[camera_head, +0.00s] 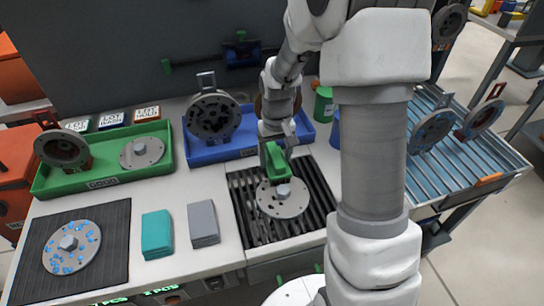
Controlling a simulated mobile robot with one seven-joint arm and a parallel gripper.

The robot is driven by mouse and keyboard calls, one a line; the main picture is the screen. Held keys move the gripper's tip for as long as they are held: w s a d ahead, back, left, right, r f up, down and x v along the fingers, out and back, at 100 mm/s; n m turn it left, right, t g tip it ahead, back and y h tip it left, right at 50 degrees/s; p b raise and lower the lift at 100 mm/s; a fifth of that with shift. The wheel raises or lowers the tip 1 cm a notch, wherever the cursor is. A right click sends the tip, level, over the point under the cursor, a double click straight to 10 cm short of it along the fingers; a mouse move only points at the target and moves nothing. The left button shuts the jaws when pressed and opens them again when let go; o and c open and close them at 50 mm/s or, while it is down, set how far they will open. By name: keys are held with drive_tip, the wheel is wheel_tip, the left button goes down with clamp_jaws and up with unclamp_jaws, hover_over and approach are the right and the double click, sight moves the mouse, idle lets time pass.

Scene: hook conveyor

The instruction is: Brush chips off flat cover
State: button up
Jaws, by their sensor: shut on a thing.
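A grey round flat cover (283,207) with a raised centre hub lies on a dark slatted grate (245,216). Small dark spots show on it; I cannot tell whether they are chips or holes. My gripper (277,146) is shut on a green brush (274,160), just above the back of this cover. The brush hides part of the cover's back edge, and I cannot tell if it touches. Another flat cover (72,247) with blue specks lies on a black mat (117,232) at the front left.
A green tray (103,183) holds a round flange and a flat cover. A blue tray (206,153) holds a round flange part. Teal cloths (157,233) and grey cloths (203,223) lie between mat and grate. A roller conveyor (450,170) with round parts is at right.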

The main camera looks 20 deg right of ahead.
drive_tip(key=shift+d+f, duration=0.1)
drive_tip(key=shift+d, duration=0.8)
drive_tip(key=shift+a, duration=2.25)
drive_tip(key=shift+d, duration=2.3)
wheel_tip(320, 180, up, 6)
drive_tip(key=p, duration=0.5)
